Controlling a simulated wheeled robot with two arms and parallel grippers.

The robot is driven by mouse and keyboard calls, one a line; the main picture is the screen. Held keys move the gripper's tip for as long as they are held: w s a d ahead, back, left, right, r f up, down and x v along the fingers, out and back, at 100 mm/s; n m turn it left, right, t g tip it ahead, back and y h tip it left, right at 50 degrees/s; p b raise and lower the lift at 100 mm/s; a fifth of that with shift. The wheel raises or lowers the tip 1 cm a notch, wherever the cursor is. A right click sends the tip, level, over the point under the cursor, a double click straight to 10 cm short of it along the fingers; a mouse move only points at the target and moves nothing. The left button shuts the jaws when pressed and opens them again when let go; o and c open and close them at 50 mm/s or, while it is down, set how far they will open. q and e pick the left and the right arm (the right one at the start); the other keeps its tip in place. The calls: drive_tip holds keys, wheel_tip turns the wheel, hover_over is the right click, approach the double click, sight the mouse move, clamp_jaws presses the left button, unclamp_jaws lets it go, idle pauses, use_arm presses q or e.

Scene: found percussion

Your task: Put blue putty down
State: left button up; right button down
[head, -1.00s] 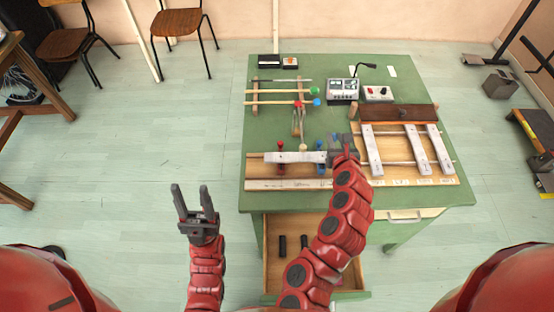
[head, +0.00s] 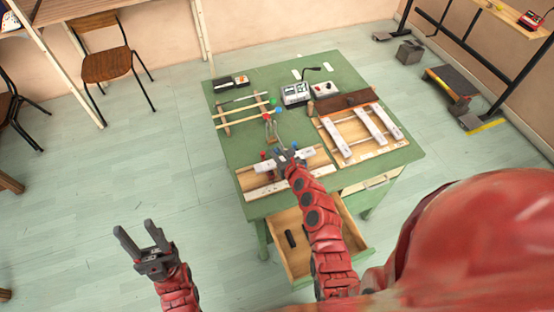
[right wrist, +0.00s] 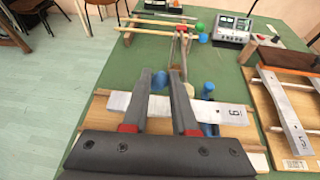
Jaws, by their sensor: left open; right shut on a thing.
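My right gripper (head: 282,154) is over the front wooden frame on the green table. In the right wrist view its fingers (right wrist: 160,76) are shut on a small blue lump, the blue putty (right wrist: 158,80), at the tips. A pale metal bar (right wrist: 236,112) with a number on it lies across the frame below the fingers, which hide part of it. A blue post (right wrist: 208,129) stands beside the bar, to the right of the fingers. Whether the putty touches anything below is unclear. My left gripper (head: 138,245) is open and empty, over the floor left of the table.
Mallets with green (head: 272,101) and blue heads lie on rails behind the frame. A second frame (head: 352,138) with several bars is to the right. Electronic boxes (head: 296,94) stand at the back. An open drawer (head: 342,258) juts out in front. Bare green tabletop (head: 222,150) is at left.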

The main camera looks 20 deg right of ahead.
drive_tip(key=shift+a+f, duration=0.15)
drive_tip(key=shift+f, duration=0.4)
wheel_tip(320, 180, down, 3)
drive_tip(key=shift+f+b, duration=0.2)
drive_tip(key=shift+b, duration=0.7)
drive_tip(key=shift+f, duration=0.15)
drive_tip(key=shift+f, duration=0.15)
drive_tip(key=c, duration=0.7)
unclamp_jaws()
